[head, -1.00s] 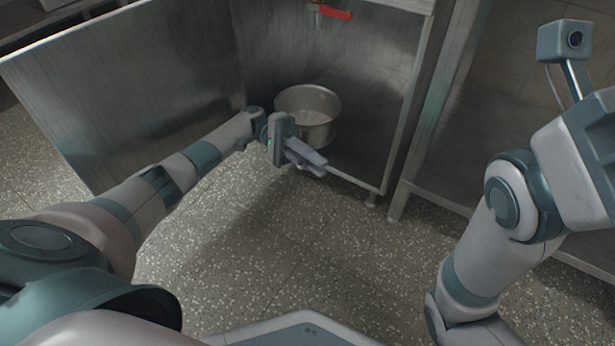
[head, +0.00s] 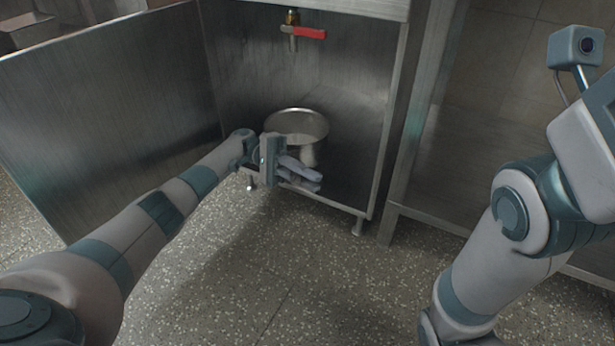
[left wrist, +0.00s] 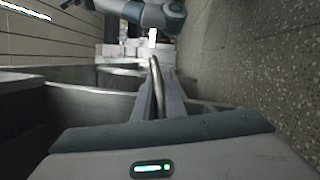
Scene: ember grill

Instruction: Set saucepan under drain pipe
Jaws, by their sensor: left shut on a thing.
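The saucepan (head: 309,123) is a round metal pot, upright inside the open steel cabinet. The drain pipe (head: 293,42) hangs above it in the head view, with a brass valve and a red lever. I cannot tell how well they line up in depth or whether the pan rests on the cabinet floor. My left gripper (head: 303,176) is at the pan's near side, shut on its handle. The left wrist view shows the metal handle (left wrist: 157,88) between the fingers. My right gripper is outside the views; only its arm shows at the right of the head view.
The open cabinet door (head: 110,115) stands to the left of my left arm. The cabinet's right post (head: 390,130) and front lower edge (head: 335,202) bound the opening. A steel-framed bay (head: 480,100) is to the right. The speckled floor (head: 310,290) in front is clear.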

